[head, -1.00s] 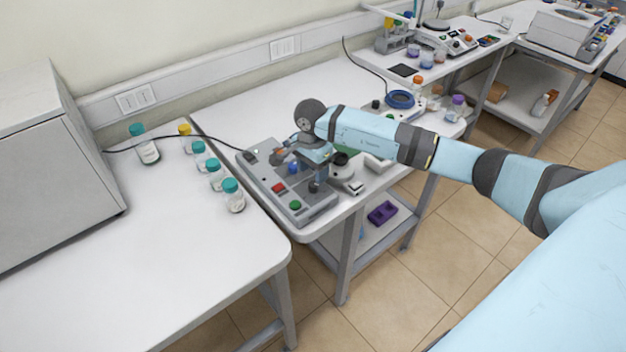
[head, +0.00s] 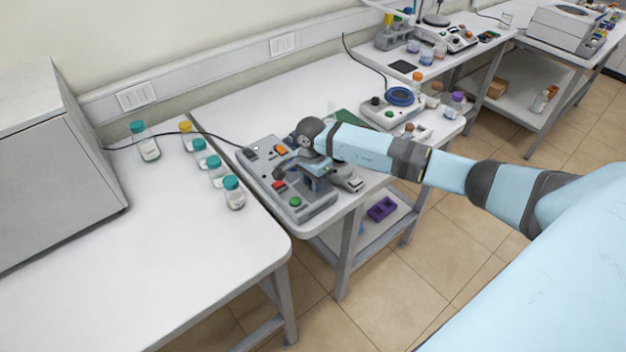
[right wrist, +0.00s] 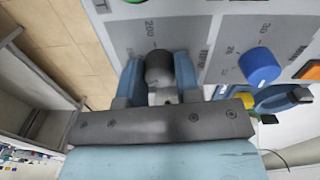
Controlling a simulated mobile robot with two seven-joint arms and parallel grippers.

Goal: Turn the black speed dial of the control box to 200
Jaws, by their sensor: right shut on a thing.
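The grey control box (head: 258,165) lies on the middle table, with an orange switch, a red button and a green button (head: 295,202) on its top. In the right wrist view, the black speed dial (right wrist: 159,68) sits between the two blue fingers of my right gripper (right wrist: 160,78), which is shut on it. The mark "200" shows on the panel just beyond the dial. A blue knob (right wrist: 259,66) with its own scale is beside it. In the head view my right gripper (head: 314,184) is over the box and hides the dial. My left gripper is not in view.
Several capped bottles (head: 215,170) stand on the left table (head: 130,260) near a large grey cabinet (head: 55,140). A device with a blue ring (head: 399,96) stands behind my right arm. A black cable runs to the box.

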